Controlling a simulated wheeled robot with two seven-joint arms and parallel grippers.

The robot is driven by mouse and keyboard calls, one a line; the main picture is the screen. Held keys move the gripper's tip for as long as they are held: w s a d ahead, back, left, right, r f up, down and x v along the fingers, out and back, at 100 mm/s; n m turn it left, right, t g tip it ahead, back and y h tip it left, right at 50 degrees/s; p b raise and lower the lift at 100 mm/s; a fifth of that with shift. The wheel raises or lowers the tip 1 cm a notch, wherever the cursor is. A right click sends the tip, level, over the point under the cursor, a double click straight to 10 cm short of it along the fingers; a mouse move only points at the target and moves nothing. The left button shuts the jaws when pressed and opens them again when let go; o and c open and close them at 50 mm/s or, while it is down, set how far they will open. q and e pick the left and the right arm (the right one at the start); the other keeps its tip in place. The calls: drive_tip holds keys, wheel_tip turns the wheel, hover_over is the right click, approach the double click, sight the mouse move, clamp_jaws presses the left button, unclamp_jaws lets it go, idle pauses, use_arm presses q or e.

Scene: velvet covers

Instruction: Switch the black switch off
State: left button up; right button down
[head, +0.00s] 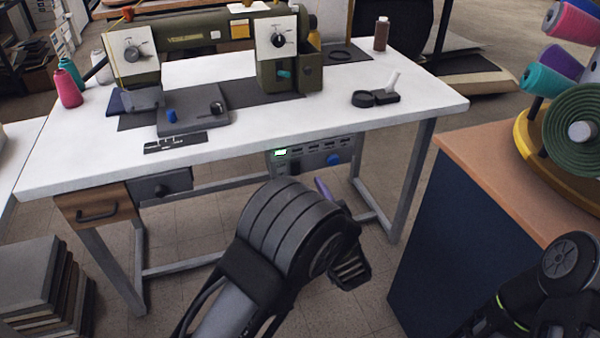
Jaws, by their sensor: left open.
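A green sewing machine (200,48) stands on the white table. A black rotary switch (278,40) sits on the white plate at its right end. A grey knob (132,53) sits on another white plate at its left end. My left gripper (350,270) is in front of the table, below the tabletop and well away from the black switch. It is open and partly hidden by my own wrist. Part of my right arm shows at the lower right, but its gripper is out of view.
A control box (310,158) with a green display and a blue knob hangs under the white tabletop (400,110). A blue cabinet (430,240) with a wooden top and a thread rack stands at the right. Stacked boards (35,275) lie at lower left. Thread spools stand on the table.

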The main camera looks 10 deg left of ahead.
sight(296, 165)
use_arm(q)
drive_tip(key=x, duration=0.7)
drive_tip(key=shift+w+a+b, duration=0.1)
drive_tip(key=shift+b, duration=0.3)
clamp_jaws()
